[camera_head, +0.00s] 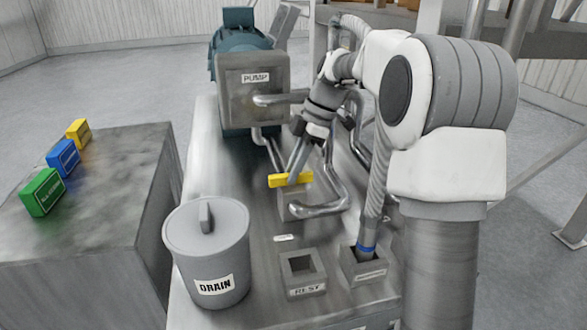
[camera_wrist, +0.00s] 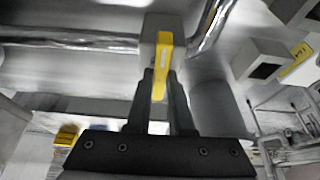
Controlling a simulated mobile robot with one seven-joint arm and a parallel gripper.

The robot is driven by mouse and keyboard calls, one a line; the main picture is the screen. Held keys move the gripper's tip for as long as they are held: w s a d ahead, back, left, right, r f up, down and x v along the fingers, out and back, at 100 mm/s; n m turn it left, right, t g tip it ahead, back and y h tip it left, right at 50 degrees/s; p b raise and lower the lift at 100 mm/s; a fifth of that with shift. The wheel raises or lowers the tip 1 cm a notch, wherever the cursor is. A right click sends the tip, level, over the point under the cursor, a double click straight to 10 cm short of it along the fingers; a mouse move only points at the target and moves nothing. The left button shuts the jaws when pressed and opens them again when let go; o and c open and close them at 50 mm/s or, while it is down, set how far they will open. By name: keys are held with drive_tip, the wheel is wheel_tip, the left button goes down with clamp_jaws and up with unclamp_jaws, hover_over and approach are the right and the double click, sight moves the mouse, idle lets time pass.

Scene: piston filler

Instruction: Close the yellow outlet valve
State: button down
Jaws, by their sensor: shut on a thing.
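The yellow outlet valve handle (camera_head: 291,180) is a short flat bar on a pipe in front of the pump. In the head view it lies crosswise, running left to right. My gripper (camera_head: 297,172) reaches down to it from above. In the wrist view the yellow handle (camera_wrist: 162,68) stands between the two dark fingers of my gripper (camera_wrist: 162,92), which are shut on it. The valve body behind the handle is partly hidden by the handle and my fingers.
The pump (camera_head: 255,90) stands behind the valve. A lidded drain bucket (camera_head: 207,250) is front left, with an empty square REST socket (camera_head: 303,285) right of it. A hose with a blue ring (camera_head: 366,249) stands in another socket. Colored boxes (camera_head: 63,158) lie on the left block.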

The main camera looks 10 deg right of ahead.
drive_tip(key=c, duration=0.8)
unclamp_jaws()
drive_tip(key=p+v, duration=0.2)
drive_tip(key=v, duration=1.5)
drive_tip(key=shift+d+r+p, duration=0.15)
drive_tip(key=shift+p, duration=0.25)
